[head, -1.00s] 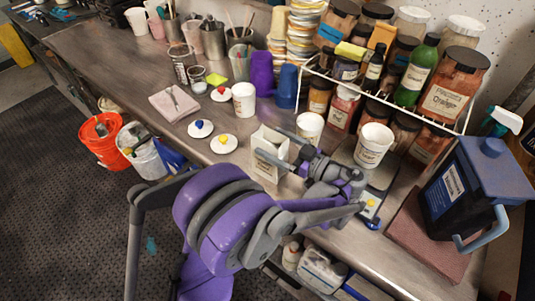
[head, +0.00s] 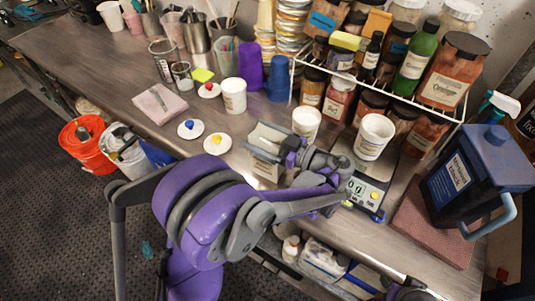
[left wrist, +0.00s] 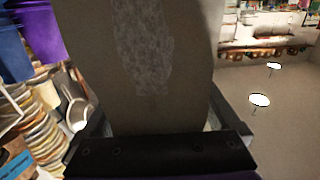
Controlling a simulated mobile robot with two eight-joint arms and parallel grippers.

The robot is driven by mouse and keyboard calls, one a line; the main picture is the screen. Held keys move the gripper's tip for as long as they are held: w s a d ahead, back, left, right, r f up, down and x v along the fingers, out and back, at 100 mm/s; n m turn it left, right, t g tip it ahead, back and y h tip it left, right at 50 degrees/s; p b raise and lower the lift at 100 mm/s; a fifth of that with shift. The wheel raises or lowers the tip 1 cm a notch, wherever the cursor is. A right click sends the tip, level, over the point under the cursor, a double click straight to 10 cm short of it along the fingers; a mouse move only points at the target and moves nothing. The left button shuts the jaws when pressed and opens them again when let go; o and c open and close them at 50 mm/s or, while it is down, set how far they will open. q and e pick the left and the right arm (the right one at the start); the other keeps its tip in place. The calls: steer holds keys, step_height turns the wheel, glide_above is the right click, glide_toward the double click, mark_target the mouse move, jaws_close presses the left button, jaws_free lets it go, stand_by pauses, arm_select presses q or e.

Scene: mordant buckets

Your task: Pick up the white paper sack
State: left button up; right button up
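The white paper sack (head: 264,169) stands upright at the front of the metal bench, partly hidden by my left gripper. My left gripper (head: 268,141) comes in from the right side of it, with its fingers spread around the upper part of the sack. In the left wrist view, the sack (left wrist: 160,75) is a large shaded face with a pale, worn patch, filling the space between the fingers (left wrist: 160,122). Firm contact on both sides cannot be made out. My right gripper is not in view.
A white tub (head: 306,124) stands right behind the sack. A scale (head: 364,190) with another white tub (head: 373,136) is to the right, near my wrist. A wire rack of jars and a blue jug (head: 475,180) stand farther right.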

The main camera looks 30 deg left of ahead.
arm_select(q)
jaws_close()
stand_by(0.4)
